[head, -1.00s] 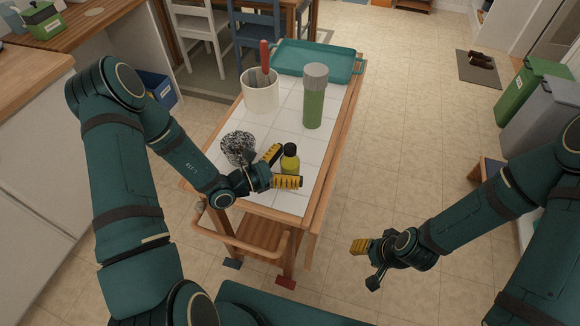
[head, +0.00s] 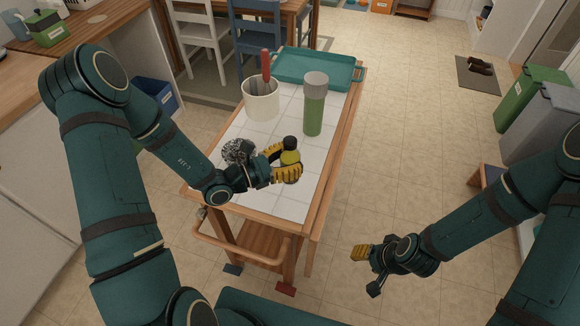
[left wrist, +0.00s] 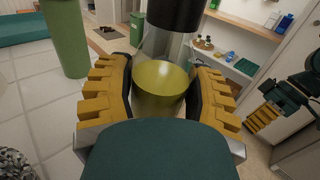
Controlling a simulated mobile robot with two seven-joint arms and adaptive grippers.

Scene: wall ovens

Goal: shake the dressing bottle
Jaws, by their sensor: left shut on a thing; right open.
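The dressing bottle (head: 290,157) is a small clear bottle with yellow-green liquid and a black cap. My left gripper (head: 285,163) is shut on it, with yellow fingers on both sides of its body, at the near part of the tiled cart top. In the left wrist view the bottle (left wrist: 163,75) stands upright between the two yellow fingers, liquid in its lower part. I cannot tell whether its base touches the cart top. My right gripper (head: 367,270) is open and empty, low to the right of the cart.
On the cart (head: 312,195) stand a green shaker with a grey lid (head: 314,105), a white crock (head: 262,100) holding a red-handled tool, a teal tray (head: 318,69) and a speckled scrubber (head: 238,150) beside my left gripper. Bins (head: 528,97) stand at the right.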

